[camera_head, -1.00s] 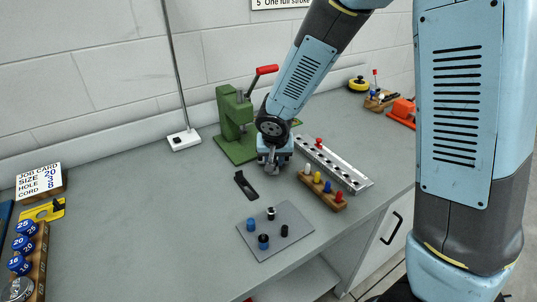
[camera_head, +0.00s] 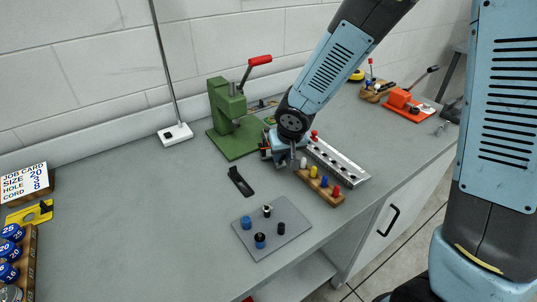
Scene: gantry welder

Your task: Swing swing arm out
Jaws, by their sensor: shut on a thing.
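A green hand press (camera_head: 226,108) with a red-tipped lever (camera_head: 259,60) stands upright on its green base, left of my gripper. My gripper (camera_head: 287,163) points down over the bench, right of the press base and left of the wooden peg block. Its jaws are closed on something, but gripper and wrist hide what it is. A small green part (camera_head: 270,119) shows behind my wrist; I cannot tell whether it joins the press. No swing arm can be clearly made out.
A silver rail with holes (camera_head: 340,165) and a wooden block with coloured pegs (camera_head: 320,185) lie close right of my gripper. A black flat piece (camera_head: 240,181) and a grey plate with several knobs (camera_head: 272,228) lie in front. The bench's left middle is clear.

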